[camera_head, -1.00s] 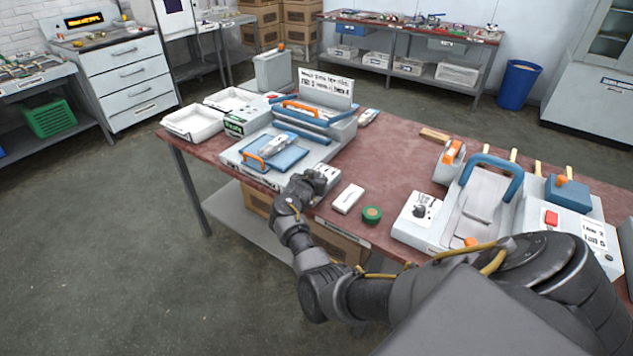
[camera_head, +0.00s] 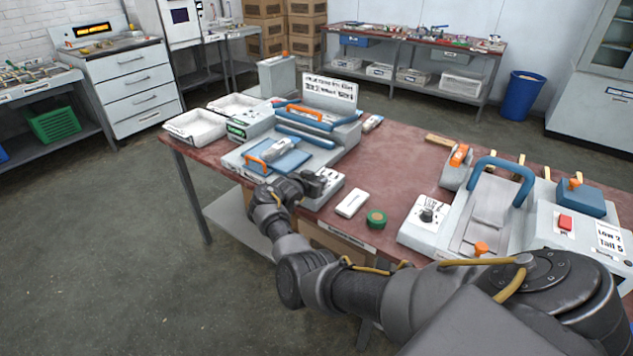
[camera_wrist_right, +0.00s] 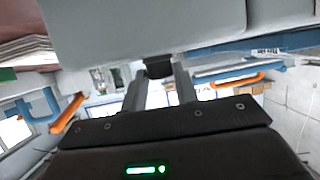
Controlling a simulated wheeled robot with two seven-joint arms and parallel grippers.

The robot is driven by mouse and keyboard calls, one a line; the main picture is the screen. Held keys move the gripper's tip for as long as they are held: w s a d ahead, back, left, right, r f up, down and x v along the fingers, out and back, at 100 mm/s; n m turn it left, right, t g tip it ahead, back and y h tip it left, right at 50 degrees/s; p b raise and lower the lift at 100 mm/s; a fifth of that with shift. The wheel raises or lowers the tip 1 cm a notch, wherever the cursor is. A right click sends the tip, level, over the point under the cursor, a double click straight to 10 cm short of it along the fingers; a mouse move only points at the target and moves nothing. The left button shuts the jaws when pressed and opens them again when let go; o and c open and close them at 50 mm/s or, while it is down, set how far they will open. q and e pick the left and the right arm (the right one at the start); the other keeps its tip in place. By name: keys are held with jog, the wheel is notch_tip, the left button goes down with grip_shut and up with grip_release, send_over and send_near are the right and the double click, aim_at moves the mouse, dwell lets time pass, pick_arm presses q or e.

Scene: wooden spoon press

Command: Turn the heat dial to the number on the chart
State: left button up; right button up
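My right gripper (camera_head: 318,182) is at the front right corner of the left press (camera_head: 235,161). In the right wrist view its two fingers (camera_wrist_right: 160,82) stand apart, with a dark dial knob (camera_wrist_right: 158,68) filling the space at their tips, under a pale grey housing. In the head view the gripper hides this dial. The chart (camera_head: 331,90) stands behind the left press; its small text is not clearly legible. The right press has its own dial (camera_head: 428,214), untouched, and a label (camera_head: 609,238) reading "Low 2, Tall 5". My left gripper is not in view.
A white block (camera_head: 352,203) and a green roll (camera_head: 376,219) lie on the red tabletop (camera_head: 398,160) just right of my gripper. White trays (camera_head: 196,126) stand at the left end. The right press has a raised blue handle (camera_head: 505,170).

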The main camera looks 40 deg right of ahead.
jog(key=o, duration=0.4)
jog(key=shift+a+r+p, duration=0.15)
jog(key=shift+p, duration=0.15)
jog(key=p+v, duration=0.8)
jog(key=v, duration=0.2)
jog(key=shift+a, duration=0.2)
jog(key=shift+s, duration=0.15)
